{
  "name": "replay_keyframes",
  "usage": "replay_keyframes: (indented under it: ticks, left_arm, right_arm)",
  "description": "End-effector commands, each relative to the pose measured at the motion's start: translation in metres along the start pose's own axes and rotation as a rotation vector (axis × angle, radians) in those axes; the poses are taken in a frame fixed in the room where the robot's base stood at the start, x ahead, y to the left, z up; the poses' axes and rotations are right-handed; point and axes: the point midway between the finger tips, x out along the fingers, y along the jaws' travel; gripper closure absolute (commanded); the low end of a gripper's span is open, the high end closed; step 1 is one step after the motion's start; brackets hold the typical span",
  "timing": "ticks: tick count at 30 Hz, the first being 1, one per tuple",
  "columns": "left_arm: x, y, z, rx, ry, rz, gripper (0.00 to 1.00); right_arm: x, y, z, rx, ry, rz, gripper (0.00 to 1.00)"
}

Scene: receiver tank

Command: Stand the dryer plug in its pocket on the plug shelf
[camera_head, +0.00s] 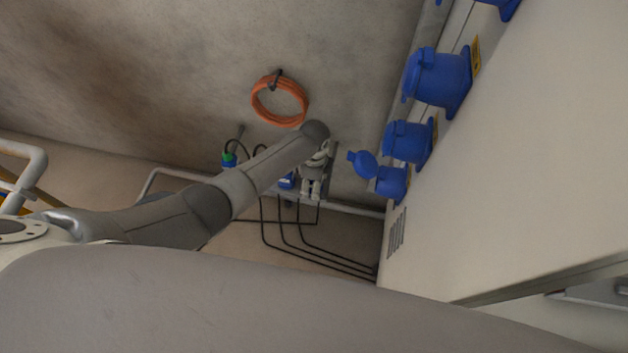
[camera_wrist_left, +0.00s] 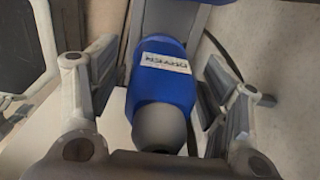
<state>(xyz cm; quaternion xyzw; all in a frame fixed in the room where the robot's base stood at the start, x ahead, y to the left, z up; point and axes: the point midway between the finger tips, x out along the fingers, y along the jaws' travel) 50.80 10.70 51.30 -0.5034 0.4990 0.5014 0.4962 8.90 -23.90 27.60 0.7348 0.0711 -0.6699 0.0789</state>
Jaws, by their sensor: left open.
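The dryer plug (camera_wrist_left: 162,85) is blue with a grey end and a white label, whose print is blurred but looks like DRYER. It fills the middle of the left wrist view. My left gripper (camera_wrist_left: 165,95) is open, with one finger on each side of the plug; I cannot tell whether either touches it. In the head view my left gripper (camera_head: 313,186) is at the plug shelf (camera_head: 333,160) by the wall, and a blue plug (camera_head: 287,181) shows just left of it. The gripper and arm hide much of the shelf, and I cannot make out the pockets. My right gripper is not in view.
A green and blue plug (camera_head: 229,160) is farther left. An orange hose coil (camera_head: 280,101) hangs on the wall. Dark cables (camera_head: 300,240) run below the shelf towards the pale cabinet (camera_head: 520,170). Blue capped sockets (camera_head: 408,142) stick out from the cabinet's side at right.

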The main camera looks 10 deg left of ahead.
Motion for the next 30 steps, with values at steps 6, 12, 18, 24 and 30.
replay_keyframes:
  ticks: [6,12,18,24,30]
  left_arm:
    - [-0.023,0.0,0.001,0.0,0.001,-0.003,0.3]
    - [-0.049,0.0,0.001,0.0,0.0,-0.002,0.3]
    - [-0.068,0.0,0.001,0.0,0.001,-0.002,0.3]
    - [-0.073,0.0,0.001,-0.001,0.0,-0.001,0.3]
    - [-0.075,0.0,0.001,-0.001,0.0,-0.001,0.3]
  right_arm:
    - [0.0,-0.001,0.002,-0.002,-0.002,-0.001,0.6]
    - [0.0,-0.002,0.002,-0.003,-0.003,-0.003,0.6]
    - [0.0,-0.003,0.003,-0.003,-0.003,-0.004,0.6]
    - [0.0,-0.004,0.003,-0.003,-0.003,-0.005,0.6]
    - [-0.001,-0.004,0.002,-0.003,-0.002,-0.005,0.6]
